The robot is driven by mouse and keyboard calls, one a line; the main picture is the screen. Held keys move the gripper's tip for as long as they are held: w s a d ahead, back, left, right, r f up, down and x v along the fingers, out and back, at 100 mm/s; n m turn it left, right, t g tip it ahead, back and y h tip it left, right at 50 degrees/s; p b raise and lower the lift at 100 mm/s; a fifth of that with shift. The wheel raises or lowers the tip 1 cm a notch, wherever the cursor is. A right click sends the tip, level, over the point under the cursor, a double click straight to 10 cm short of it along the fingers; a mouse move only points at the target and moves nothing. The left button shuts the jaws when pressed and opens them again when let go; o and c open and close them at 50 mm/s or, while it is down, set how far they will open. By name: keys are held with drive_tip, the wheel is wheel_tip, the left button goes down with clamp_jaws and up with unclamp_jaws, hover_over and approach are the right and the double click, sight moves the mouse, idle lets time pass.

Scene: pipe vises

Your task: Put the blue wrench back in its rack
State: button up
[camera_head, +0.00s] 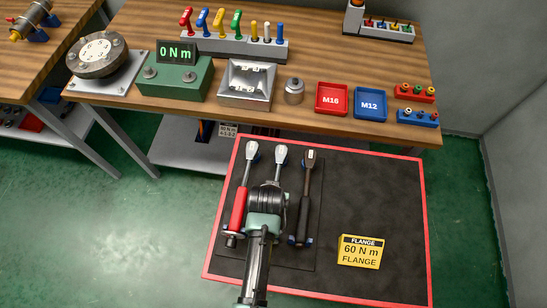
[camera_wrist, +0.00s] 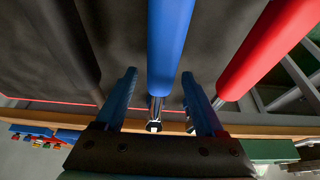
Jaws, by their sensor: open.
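The blue wrench (camera_wrist: 170,40) shows its blue handle in the wrist view, lying between my two open fingers. In the head view only its silver head (camera_head: 281,154) and upper shaft show; my gripper (camera_head: 267,192) hides the handle. My gripper also shows in the wrist view (camera_wrist: 158,75), its fingers apart on either side of the handle; I cannot tell whether they touch it. The wrench lies in the middle of the dark rack panel (camera_head: 274,262), between a red-handled wrench (camera_head: 239,208) and a black-handled wrench (camera_head: 304,218). Whether it is seated there is hidden.
A yellow flange card (camera_head: 360,252) lies on the red-edged black mat (camera_head: 385,200), whose right side is otherwise clear. Behind is the wooden bench (camera_head: 300,122) with a green torque display (camera_head: 175,77), red tray (camera_head: 332,98), blue tray (camera_head: 370,104) and a tool holder (camera_head: 230,47).

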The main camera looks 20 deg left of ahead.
drive_tip(key=shift+s, duration=0.1)
drive_tip(key=v, duration=1.3)
drive_tip(key=w+d+r+t, duration=0.2)
drive_tip(key=w+r+t, duration=0.4)
drive_tip(key=w+r, duration=0.85)
wheel_tip(320, 180, up, 20)
drive_tip(key=w+d+m+t, duration=0.2)
drive_tip(key=w+d+t, duration=0.1)
drive_tip(key=t, duration=0.3)
drive_tip(key=s+d+r+t, duration=0.2)
drive_tip(key=s+r+t, duration=0.1)
drive_tip(key=r, duration=0.7)
drive_tip(key=s+d+r+t, duration=0.2)
drive_tip(key=s+r+t, duration=0.2)
drive_tip(key=r, duration=0.6)
drive_tip(key=s+d+r+m+t+h, duration=0.1)
drive_tip(key=s+r+t, duration=0.3)
drive_tip(key=r, duration=0.6)
drive_tip(key=shift+s+d+r, duration=0.2)
drive_tip(key=shift+s+d, duration=0.5)
drive_tip(key=shift+s, duration=0.2)
